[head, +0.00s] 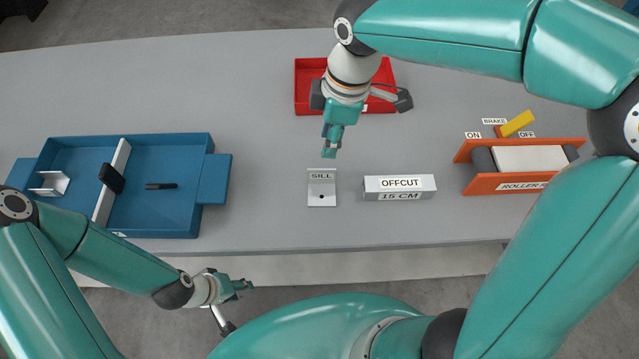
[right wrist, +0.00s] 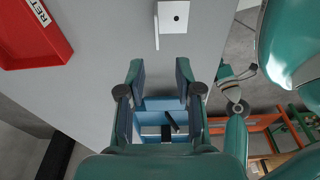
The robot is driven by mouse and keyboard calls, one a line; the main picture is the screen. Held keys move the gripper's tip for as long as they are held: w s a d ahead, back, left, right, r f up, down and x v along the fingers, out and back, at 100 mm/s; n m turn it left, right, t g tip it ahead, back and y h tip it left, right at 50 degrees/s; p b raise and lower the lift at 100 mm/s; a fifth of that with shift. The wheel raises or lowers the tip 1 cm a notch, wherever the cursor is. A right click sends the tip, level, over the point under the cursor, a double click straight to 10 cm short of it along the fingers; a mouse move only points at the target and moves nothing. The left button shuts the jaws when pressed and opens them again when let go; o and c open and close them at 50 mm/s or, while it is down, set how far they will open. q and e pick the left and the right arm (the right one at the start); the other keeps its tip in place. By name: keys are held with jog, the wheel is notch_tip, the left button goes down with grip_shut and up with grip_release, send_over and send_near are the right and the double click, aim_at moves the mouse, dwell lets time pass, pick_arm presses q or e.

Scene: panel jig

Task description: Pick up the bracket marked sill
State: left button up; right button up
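The bracket marked SILL (head: 322,188) is a small pale metal angle piece with a dark hole, resting on the grey table near its front edge. It also shows at the top of the right wrist view (right wrist: 175,17), beyond the fingertips and not between them. My right gripper (head: 331,148) is above the table, just behind the bracket in the head view. Its fingers are spread and empty in the right wrist view (right wrist: 160,72). My left gripper (head: 243,286) is low, in front of the table's front edge and away from the bracket. Its finger gap is too small to make out.
A silver OFFCUT block (head: 400,188) lies right of the bracket. An orange roller unit (head: 480,180) with a yellow brake lever (head: 517,124) is further right. A red tray (head: 311,110) is behind. A blue divided tray (head: 190,225), left, holds another pale bracket (head: 50,183).

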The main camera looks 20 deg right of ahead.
aim_at(322, 171)
jog(key=f, duration=0.7)
jog(key=shift+w+a+f, duration=0.2)
jog(key=shift+a, duration=0.2)
jog(key=f, duration=0.5)
jog(key=shift+w+a, duration=0.15)
jog(key=shift+w, duration=0.2)
grip_shut()
